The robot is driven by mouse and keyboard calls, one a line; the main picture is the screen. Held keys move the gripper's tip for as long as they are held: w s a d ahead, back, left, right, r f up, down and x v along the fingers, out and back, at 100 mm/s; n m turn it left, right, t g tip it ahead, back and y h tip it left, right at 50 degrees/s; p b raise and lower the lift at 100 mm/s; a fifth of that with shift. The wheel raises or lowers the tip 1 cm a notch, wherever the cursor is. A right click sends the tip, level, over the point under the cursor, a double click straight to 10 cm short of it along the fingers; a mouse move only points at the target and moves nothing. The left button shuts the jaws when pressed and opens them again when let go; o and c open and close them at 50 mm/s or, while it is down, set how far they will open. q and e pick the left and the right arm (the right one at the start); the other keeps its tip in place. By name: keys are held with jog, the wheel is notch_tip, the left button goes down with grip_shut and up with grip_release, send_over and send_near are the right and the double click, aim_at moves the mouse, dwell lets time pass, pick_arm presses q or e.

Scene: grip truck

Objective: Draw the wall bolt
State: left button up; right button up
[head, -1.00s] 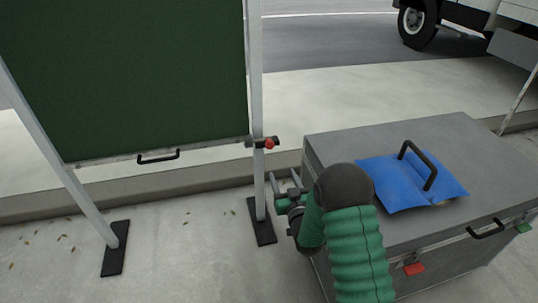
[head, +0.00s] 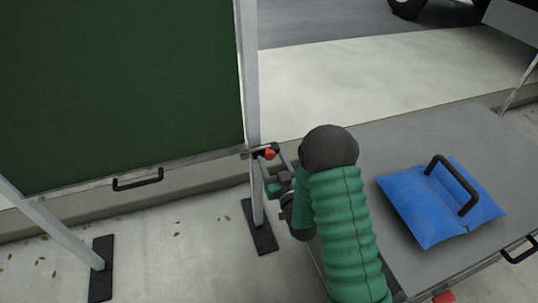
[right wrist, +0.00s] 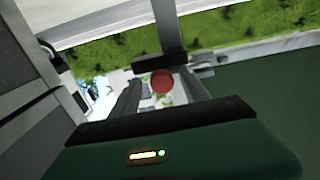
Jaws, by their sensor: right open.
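The wall bolt (head: 245,154) is a small dark fitting on the white post at the lower right corner of the green panel (head: 120,90). Its round red knob (head: 270,154) faces me; it also shows in the right wrist view (right wrist: 162,81). My right gripper (head: 270,159) is open. Its two fingers reach toward the knob, one on either side in the picture. In the right wrist view the knob appears between the open fingers (right wrist: 163,92). I cannot tell whether a finger touches it. My left gripper is not in view.
A grey chest (head: 390,150) stands at the right, with a blue cloth (head: 425,205) and black handle (head: 455,180) on its lid. The panel has a black handle (head: 138,180) at its lower edge. Post feet (head: 260,228) stand on the pavement. A vehicle wheel shows at the top right.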

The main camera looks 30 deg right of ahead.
jog(key=shift+a+r, duration=0.1)
jog(key=shift+c, duration=0.4)
grip_shut()
dwell(0.8)
